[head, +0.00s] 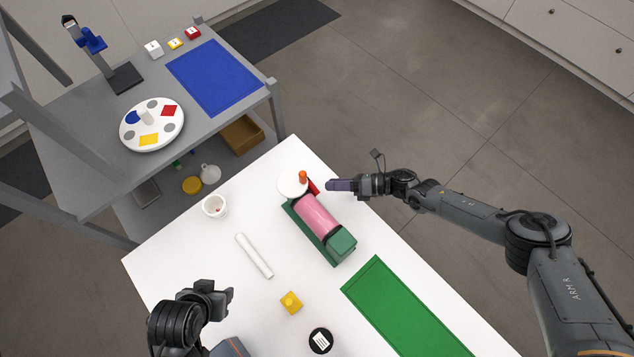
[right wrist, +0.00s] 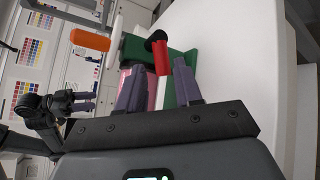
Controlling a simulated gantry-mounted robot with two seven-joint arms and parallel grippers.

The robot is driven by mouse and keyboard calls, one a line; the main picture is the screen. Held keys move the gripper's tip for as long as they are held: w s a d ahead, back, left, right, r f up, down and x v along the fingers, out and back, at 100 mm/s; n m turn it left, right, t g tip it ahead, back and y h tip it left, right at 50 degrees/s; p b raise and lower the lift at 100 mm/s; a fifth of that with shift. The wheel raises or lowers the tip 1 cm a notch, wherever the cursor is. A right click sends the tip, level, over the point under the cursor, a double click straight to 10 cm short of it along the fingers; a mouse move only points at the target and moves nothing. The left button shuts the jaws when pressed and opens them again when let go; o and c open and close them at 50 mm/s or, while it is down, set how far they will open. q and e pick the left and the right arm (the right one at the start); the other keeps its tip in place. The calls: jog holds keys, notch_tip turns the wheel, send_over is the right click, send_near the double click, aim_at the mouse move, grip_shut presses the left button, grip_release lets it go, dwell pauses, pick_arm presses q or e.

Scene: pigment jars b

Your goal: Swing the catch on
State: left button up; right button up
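A pink cylinder (head: 318,215) lies in a green cradle (head: 340,244) on the white table. A white disc (head: 291,187) with an orange knob (head: 303,175) is at its far end. The red catch (head: 313,186) is beside the disc, on the right. In the right wrist view the red catch (right wrist: 162,58) hangs from a black pivot (right wrist: 155,38). My right gripper (head: 328,184) is just right of it. In the wrist view its fingers (right wrist: 159,75) are apart, with the catch's end near the gap; contact cannot be told. My left gripper (head: 230,294) is low at the near left, its opening unclear.
On the white table (head: 170,258) are a white cup (head: 214,206), a white rod (head: 254,256), a yellow block (head: 291,302), a black round piece (head: 320,341) and a green mat (head: 405,305). A grey shelf bench (head: 95,185) holds a white palette (head: 152,140) and blue mat (head: 214,77).

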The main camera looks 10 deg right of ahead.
aim_at(309, 188)
jog(key=x, duration=0.5)
pick_arm(q)
jog(key=shift+w+a+f, duration=0.1)
jog(key=shift+a+f, duration=0.1)
jog(key=shift+a, duration=0.1)
pick_arm(e)
jog(key=shift+w+a, duration=0.15)
jog(key=shift+a, duration=0.3)
jog(key=shift+c, duration=0.3)
